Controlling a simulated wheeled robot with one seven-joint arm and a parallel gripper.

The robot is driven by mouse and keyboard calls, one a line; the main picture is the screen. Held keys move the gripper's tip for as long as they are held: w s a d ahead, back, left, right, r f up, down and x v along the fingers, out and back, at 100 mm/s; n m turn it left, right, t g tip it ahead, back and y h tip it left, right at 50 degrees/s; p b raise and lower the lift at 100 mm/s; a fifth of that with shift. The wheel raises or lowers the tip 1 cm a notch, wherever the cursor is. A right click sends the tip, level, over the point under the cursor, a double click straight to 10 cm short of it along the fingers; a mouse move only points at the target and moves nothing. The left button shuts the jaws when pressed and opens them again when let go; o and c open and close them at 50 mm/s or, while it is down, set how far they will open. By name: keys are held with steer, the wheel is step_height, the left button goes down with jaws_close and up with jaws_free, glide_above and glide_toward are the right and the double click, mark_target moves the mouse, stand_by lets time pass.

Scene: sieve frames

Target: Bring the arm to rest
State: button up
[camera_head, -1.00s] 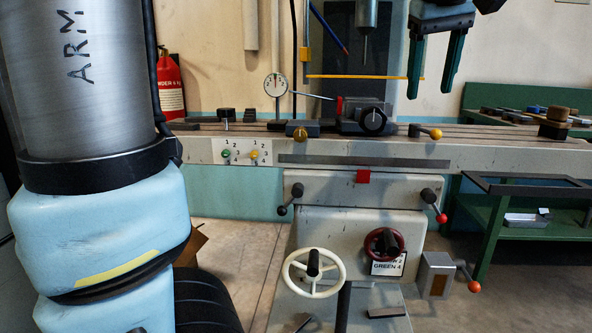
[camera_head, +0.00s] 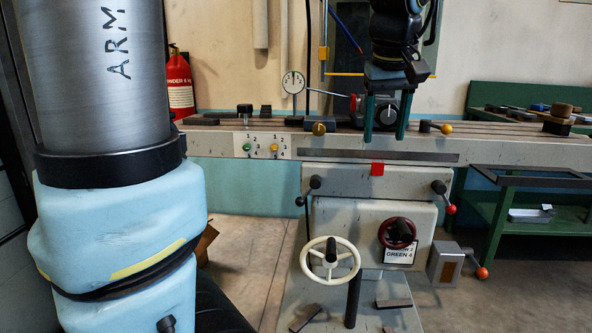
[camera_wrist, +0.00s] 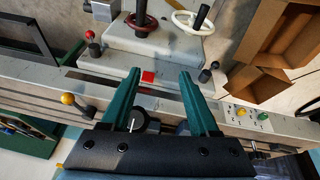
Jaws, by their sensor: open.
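My gripper (camera_head: 385,134) hangs pointing down in front of the milling machine's table in the head view. Its two green fingers are apart with nothing between them. In the wrist view my gripper (camera_wrist: 160,77) is also open, and the red block (camera_wrist: 148,77) on the machine's front shows beyond the fingertips. The black-knobbed vise (camera_head: 389,113) stands behind the fingers in the head view and is partly hidden by them.
The machine table (camera_head: 480,144) spans the view, with a dial gauge (camera_head: 293,83) and a yellow-knobbed lever (camera_head: 446,129) on it. A white handwheel (camera_head: 331,258) and red handwheel (camera_head: 397,233) sit below. Green shelving (camera_head: 485,212) stands right. Open cardboard boxes (camera_wrist: 272,40) show in the wrist view.

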steer(key=s+a+f+m+g, duration=0.1)
steer(key=s+a+f, duration=0.1)
steer(key=a+f, duration=0.95)
steer(key=s+a+f+g, duration=0.1)
steer(key=s+a+f, duration=0.1)
steer(key=a+f, duration=0.95)
step_height(320, 180, up, 19)
steer(key=p, duration=1.8)
steer(key=shift+f+y, duration=0.15)
steer(key=shift+y, duration=0.25)
